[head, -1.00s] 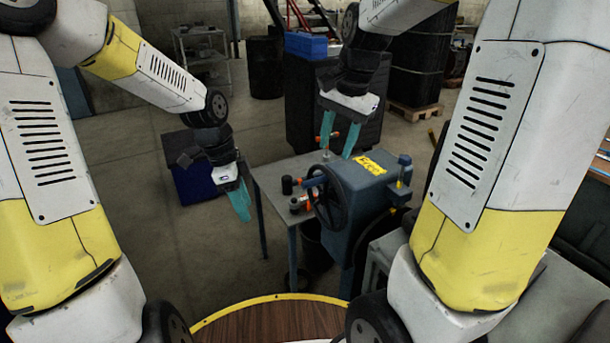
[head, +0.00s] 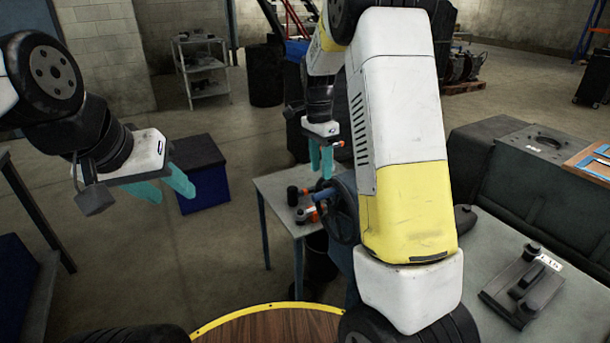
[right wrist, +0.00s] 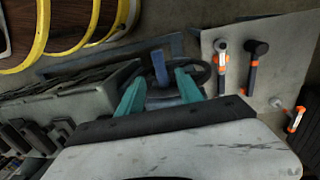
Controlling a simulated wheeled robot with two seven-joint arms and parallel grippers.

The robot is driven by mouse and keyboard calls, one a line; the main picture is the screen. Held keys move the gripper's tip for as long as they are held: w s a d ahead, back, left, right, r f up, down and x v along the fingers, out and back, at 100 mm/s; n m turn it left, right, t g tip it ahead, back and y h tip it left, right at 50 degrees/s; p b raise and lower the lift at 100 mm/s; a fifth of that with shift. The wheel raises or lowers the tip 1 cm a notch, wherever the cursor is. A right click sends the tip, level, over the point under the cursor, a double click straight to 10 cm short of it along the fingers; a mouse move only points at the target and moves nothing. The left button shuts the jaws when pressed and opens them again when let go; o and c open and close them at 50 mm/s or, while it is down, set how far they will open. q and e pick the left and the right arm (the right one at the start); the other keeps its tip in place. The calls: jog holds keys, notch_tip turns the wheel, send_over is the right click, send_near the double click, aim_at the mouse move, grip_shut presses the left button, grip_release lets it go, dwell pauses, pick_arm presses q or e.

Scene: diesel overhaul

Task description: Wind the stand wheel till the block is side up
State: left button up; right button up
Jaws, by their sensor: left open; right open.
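The dark stand wheel (head: 343,207) is half hidden behind my right arm in the head view. A blue handle (head: 328,193) sticks out at its rim. In the right wrist view the wheel's dark rim (right wrist: 196,66) and a blue bar (right wrist: 160,69) show just beyond the fingers. My right gripper (head: 321,162) is open, with its teal fingers just above the wheel in the head view; contact cannot be told. My left gripper (head: 166,190) is open and empty, well left of the wheel. I cannot make out the engine block; my right arm covers much of the stand.
A small grey table (head: 278,190) beside the wheel bears a black mallet (right wrist: 256,49) and a hammer (right wrist: 221,60). A blue bin (head: 201,190) stands on the floor behind my left gripper. At right are a grey bench (head: 470,290) and a dark case (head: 545,145).

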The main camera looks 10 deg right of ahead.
jog(key=f, duration=0.7)
jog(key=shift+s+d+f, duration=0.15)
jog(key=shift+s+f, duration=0.05)
jog(key=shift+s, duration=0.2)
grip_shut()
jog(key=shift+w+r, duration=0.1)
dwell(0.9)
